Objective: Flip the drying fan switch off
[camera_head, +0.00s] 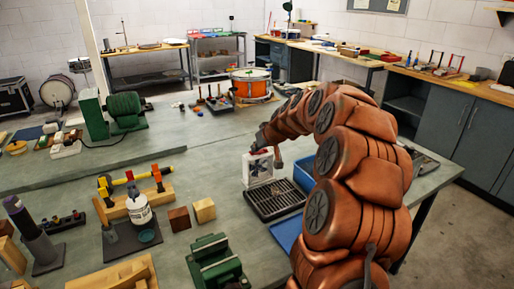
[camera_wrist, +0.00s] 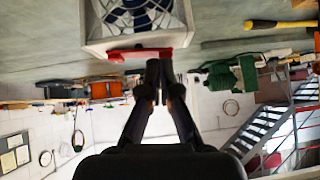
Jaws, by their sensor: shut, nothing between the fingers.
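The drying fan (camera_head: 258,171) is a small white box standing on the bench, left of my arm. Its round grille and white housing (camera_wrist: 95,30) fill the top of the wrist view, which looks upside down. A red switch (camera_wrist: 138,54) lies along the housing's edge. It is a tiny red spot on top in the head view. My gripper (camera_wrist: 159,72) is shut and empty, its fingertips at the red switch. I cannot tell whether they touch it.
A black slotted tray (camera_head: 274,201) lies in front of the fan, with a blue bin (camera_head: 303,172) to its right. A green vise (camera_head: 214,262), wooden blocks (camera_head: 204,210) and a white bottle (camera_head: 138,208) stand nearer. An orange drum (camera_head: 251,86) stands behind. Bench left of the fan is clear.

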